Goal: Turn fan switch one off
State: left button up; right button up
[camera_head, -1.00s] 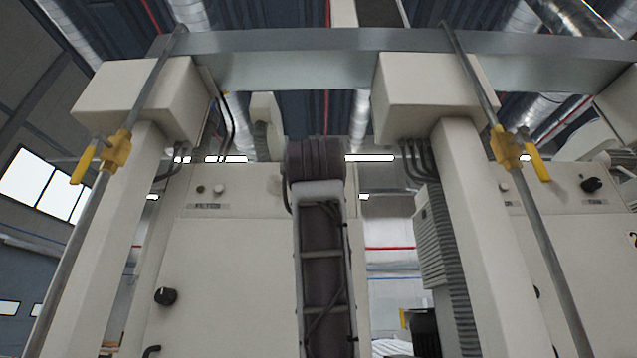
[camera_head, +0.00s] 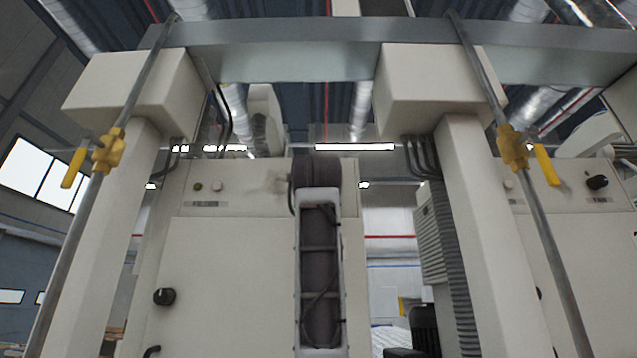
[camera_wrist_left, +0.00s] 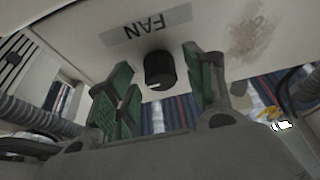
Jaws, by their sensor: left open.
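In the left wrist view a black round knob (camera_wrist_left: 158,70) with a white pointer mark sits on a cream panel, beside a grey label (camera_wrist_left: 147,25) reading FAN. My left gripper (camera_wrist_left: 160,88) is open, its green-padded fingers on either side of the knob in the picture. No contact shows, and the remaining distance is hard to judge. In the head view a black knob (camera_head: 597,182) sits above a small label on the right panel. I cannot tell whether it is the same knob. Neither gripper shows in the head view.
Yellow-handled valves (camera_head: 108,152) hang on slanted pipes at left and right. Cream posts (camera_head: 480,220) and a grey crossbeam (camera_head: 330,50) frame the view. Another black knob (camera_head: 164,296) is on the left panel.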

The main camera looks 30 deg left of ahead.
pick_arm(q)
jog(key=shift+c, duration=0.4)
jog(key=c, duration=0.9)
jog(key=shift+c, duration=0.2)
jog(key=shift+d+n+g+y, duration=0.1)
jog(key=shift+n+g+y, duration=0.35)
jog(key=shift+n, duration=0.45)
jog(key=shift+w+d+r+n+g+y, duration=0.25)
jog(key=shift+n+g, duration=1.05)
jog(key=shift+n, duration=2.15)
jog(key=shift+s+r+n+g+y, duration=0.1)
jog(key=shift+n+g+y, duration=0.35)
jog(key=shift+n+g, duration=2)
jog(key=shift+w+d+r+n+g+y, duration=0.2)
jog(key=shift+n+y, duration=0.15)
jog(key=shift+n, duration=4.15)
jog(key=shift+f, duration=0.1)
jog(key=o, duration=1)
